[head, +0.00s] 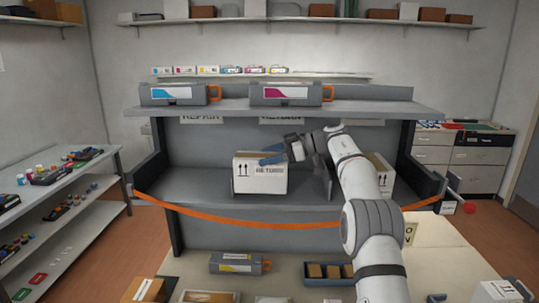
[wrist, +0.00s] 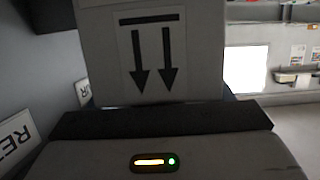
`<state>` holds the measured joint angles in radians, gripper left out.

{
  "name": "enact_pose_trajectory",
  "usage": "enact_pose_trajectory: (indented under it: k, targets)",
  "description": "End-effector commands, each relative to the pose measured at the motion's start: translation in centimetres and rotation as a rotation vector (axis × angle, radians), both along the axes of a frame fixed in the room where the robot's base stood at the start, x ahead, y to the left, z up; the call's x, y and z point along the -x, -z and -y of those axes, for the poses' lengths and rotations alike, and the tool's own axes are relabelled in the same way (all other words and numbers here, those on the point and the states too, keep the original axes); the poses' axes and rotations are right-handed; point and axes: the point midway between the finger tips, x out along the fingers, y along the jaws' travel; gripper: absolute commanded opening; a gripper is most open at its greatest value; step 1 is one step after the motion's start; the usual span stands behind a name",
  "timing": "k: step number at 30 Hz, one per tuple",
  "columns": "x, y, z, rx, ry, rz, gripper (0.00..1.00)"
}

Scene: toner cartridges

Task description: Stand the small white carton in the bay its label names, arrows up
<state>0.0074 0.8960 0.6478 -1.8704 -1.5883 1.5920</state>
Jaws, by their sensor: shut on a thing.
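The small white carton (head: 259,178) is upright at the middle bay of the grey shelf (head: 200,188), below the sign that seems to read RETURN (head: 281,121). Its two arrows point up in the head view, and its label seems to read RETURN. My gripper (head: 283,155) is shut on the carton at its top. I cannot tell whether the carton's base touches the shelf. In the wrist view the carton (wrist: 155,50) fills the upper middle, its arrows pointing down in that picture. The fingertips are partly hidden.
An orange strap (head: 240,221) hangs across the shelf front. Another carton (head: 380,175) stands in the right bay, partly behind my arm. A REPAIR sign (head: 200,120) marks the left bay, which looks empty. Two toner cartridges (head: 180,94) (head: 287,94) lie on the top board.

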Motion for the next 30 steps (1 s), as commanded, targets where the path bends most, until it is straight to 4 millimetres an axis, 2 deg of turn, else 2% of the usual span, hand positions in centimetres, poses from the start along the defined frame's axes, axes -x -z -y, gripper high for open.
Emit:
enact_pose_trajectory:
  k: [4,28,29,30]
  targets:
    - [0.1,0.7,0.0,-0.001,0.0,0.0,0.13]
    - [0.1,2.1,0.0,-0.001,0.001,0.001,0.13]
    - [0.1,2.2,0.0,0.0,0.0,0.0,0.73]
    - [0.1,2.2,0.0,0.0,0.0,0.0,0.77]
